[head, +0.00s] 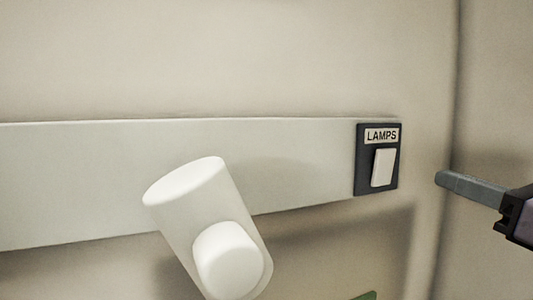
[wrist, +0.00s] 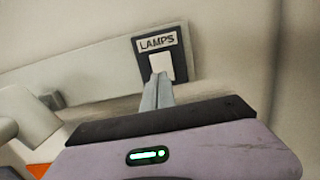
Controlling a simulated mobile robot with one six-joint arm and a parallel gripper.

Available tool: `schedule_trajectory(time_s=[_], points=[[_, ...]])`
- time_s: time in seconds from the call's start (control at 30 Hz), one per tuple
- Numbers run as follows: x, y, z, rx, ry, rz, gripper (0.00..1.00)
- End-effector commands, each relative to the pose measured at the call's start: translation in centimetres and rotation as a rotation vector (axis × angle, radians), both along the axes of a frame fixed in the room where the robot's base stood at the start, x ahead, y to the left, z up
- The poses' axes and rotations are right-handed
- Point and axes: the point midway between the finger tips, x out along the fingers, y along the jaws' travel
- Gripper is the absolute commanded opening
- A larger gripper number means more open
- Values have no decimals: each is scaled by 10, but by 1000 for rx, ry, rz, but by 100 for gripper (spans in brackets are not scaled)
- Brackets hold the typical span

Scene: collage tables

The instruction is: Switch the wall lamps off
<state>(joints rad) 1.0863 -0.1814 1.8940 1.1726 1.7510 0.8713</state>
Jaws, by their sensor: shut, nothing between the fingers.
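A dark switch plate labelled LAMPS (head: 362,160) sits at the right end of a pale wall rail. It carries a white rocker (head: 383,168); which way the rocker is tipped I cannot tell. My gripper (head: 438,179) is shut and empty, to the right of the plate and apart from it in the head view. In the wrist view the shut fingers (wrist: 158,80) point at the rocker (wrist: 161,65) and cover its lower edge. The switch plate (wrist: 181,62) shows around it. Contact does not show.
A white cylindrical fitting (head: 190,200), perhaps a lamp, stands in front of the pale rail (head: 90,180); whether it is lit is unclear. A wall corner lies right of the switch. A green edge (head: 366,296) shows low down. An orange patch (wrist: 38,170) is at lower left.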

Motion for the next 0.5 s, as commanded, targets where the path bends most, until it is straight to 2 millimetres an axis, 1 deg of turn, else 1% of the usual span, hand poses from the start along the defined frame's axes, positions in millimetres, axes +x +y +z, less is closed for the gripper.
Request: schedule_trajectory(time_s=[0.03, 0.3, 0.4, 0.5], points=[[10, 5, 5, 1, 1, 5, 0], [64, 25, 12, 2, 2, 4, 0], [79, 30, 13, 2, 2, 2, 0], [89, 33, 13, 2, 1, 1, 0]])
